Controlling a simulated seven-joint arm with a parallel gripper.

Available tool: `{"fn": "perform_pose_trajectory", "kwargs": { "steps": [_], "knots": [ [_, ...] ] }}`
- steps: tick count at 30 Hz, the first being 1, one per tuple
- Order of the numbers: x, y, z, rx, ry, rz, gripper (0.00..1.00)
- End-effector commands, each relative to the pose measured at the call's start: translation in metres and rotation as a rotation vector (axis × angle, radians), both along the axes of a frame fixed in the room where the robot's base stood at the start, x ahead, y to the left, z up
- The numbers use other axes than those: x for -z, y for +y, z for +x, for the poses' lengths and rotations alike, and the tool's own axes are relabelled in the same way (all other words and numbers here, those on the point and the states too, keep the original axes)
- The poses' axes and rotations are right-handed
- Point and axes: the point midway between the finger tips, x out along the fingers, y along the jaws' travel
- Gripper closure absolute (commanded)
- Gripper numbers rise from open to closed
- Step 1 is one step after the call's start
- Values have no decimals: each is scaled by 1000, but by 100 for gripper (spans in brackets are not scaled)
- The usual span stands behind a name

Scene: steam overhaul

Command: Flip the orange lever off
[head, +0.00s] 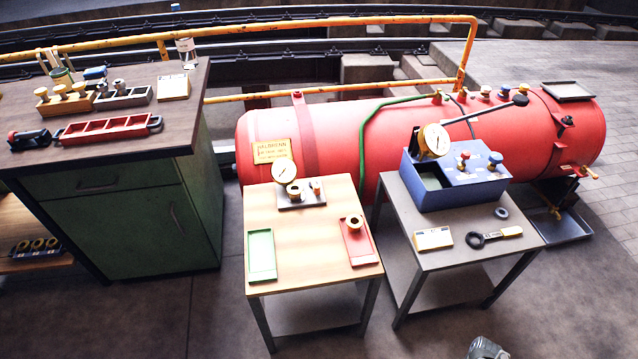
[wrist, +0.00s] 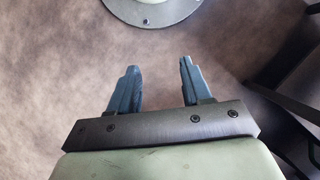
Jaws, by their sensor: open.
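No part is clearly marked as the orange lever. A small orange-yellow handle (head: 591,172) sticks out at the lower right end of the red boiler (head: 340,130) in the head view. A second small orange-yellow handle (head: 555,212) shows below it, over a grey drip tray (head: 575,233). Both are too small to read their exact position. My gripper (wrist: 160,68) is open and empty in the wrist view, with two blue-grey fingers above bare floor. It touches nothing, and no lever shows in that view.
A grey table (head: 425,262) holds a blue box (head: 455,190) with a gauge and a long black-knobbed lever. A wooden table (head: 310,270) with green and red trays stands to its left. A green cabinet (head: 125,225) is at far left. The front floor is mostly clear.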

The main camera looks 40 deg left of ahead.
Motion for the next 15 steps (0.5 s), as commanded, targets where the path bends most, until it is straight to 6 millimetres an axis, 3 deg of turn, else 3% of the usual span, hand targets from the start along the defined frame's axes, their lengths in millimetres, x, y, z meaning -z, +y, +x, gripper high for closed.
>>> {"fn": "perform_pose_trajectory", "kwargs": {
  "steps": [1,15],
  "knots": [
    [-9,0,16,-1,-29,0,52],
    [-89,15,145,-43,-252,6,52]
  ]
}}
